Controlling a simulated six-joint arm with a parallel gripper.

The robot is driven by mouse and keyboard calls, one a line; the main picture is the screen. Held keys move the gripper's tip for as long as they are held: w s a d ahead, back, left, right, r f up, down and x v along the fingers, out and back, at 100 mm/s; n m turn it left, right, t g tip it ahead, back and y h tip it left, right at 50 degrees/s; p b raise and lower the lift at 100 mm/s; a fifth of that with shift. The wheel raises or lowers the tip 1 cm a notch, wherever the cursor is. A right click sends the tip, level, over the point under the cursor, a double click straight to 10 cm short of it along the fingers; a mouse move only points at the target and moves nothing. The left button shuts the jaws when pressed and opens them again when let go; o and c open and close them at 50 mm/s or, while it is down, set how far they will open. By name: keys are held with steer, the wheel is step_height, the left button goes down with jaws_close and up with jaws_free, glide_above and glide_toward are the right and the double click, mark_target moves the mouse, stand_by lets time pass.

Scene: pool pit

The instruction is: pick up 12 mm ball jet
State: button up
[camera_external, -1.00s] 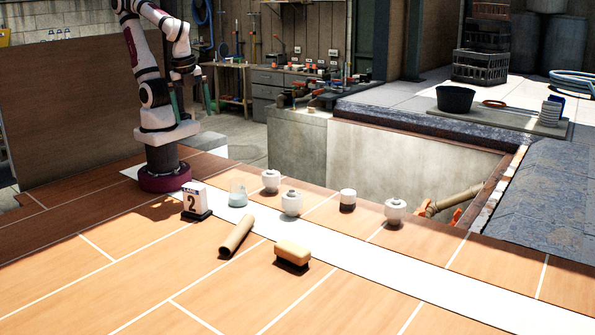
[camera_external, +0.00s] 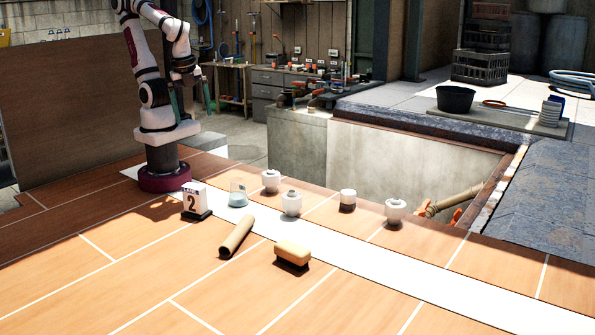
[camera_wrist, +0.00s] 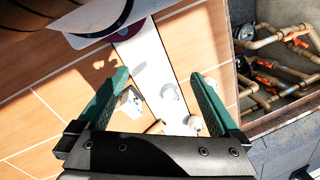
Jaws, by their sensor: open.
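Several small white fittings stand on the wooden deck in the external view: a round one at the back (camera_external: 271,181), one with a grey top in front of it (camera_external: 291,203), one with a dark base (camera_external: 348,200) and a round one at the right (camera_external: 395,211). I cannot tell which is the 12 mm ball jet; no size marking is readable. My gripper (camera_external: 192,106) is open and empty, high above the deck and left of the fittings. In the wrist view its green fingers (camera_wrist: 160,73) are spread wide, and a white fitting (camera_wrist: 195,123) shows partly beside the right finger.
A cardboard tube (camera_external: 237,236) and a yellow-topped brush or sponge block (camera_external: 292,254) lie in front. Behind the fittings is the open pit (camera_external: 410,170) with pipes. The front deck is clear.

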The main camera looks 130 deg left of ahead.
stand_by(0.3)
steer(key=n+t+h, duration=0.8)
steer(key=n+t, duration=0.4)
steer(key=n, duration=2.4)
glide_toward(274, 182)
steer(key=x, duration=0.4)
steer(key=shift+w+d+r, duration=0.1)
steer(key=shift+w+r, duration=0.1)
steer(key=x, duration=0.5)
steer(key=shift+w+f, duration=0.25)
steer(key=shift+f, duration=0.2)
steer(key=c, duration=1.4)
